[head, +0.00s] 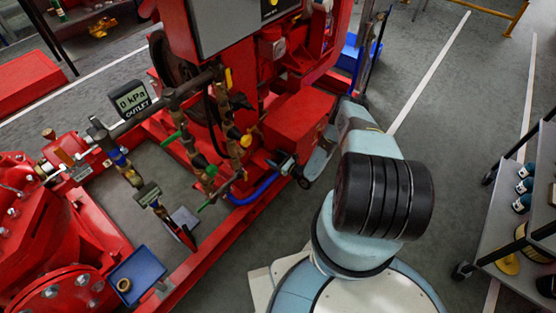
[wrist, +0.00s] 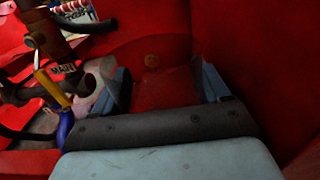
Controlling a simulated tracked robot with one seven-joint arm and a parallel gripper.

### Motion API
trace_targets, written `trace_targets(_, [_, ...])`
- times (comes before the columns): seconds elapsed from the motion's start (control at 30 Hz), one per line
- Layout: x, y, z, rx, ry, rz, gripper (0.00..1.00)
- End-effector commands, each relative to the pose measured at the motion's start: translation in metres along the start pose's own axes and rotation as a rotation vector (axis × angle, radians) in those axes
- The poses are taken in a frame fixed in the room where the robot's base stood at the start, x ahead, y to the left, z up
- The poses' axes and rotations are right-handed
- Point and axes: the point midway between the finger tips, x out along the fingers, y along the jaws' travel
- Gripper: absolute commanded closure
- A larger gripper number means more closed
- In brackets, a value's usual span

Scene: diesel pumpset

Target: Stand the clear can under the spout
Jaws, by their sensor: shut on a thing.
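My gripper (wrist: 166,86) shows in the wrist view, its two blue-grey fingers set apart and shut on the clear can (wrist: 165,70). The can is see-through and shows only as a faint outline against red metal. In the head view my gripper (head: 287,165) is low beside the red pumpset, and I cannot make out the can there. Left of the fingers in the wrist view are a yellow-handled valve (wrist: 50,88), a small tag and a pale curved fitting (wrist: 95,82). I cannot tell which part is the spout, or whether the can is under it.
Red walls stand close behind and right of my gripper in the wrist view. A blue hose (head: 255,190) runs along the red base frame (head: 215,247). A blue tray (head: 136,277) lies at lower left, and a grey cart (head: 515,225) stands at right.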

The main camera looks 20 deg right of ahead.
Motion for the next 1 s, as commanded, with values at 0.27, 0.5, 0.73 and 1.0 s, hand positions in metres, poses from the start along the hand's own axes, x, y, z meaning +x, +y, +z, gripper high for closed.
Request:
trace_targets(0.27, [0.023,0.0,-0.001,0.0,-0.001,0.001,0.62])
trace_targets(0.5, [0.043,0.0,-0.002,-0.001,-0.002,0.001,0.62])
trace_targets(0.73, [0.06,-0.001,-0.003,-0.001,-0.002,-0.001,0.62])
trace_targets(1.0, [0.08,0.0,-0.003,0.001,-0.002,0.0,0.62])
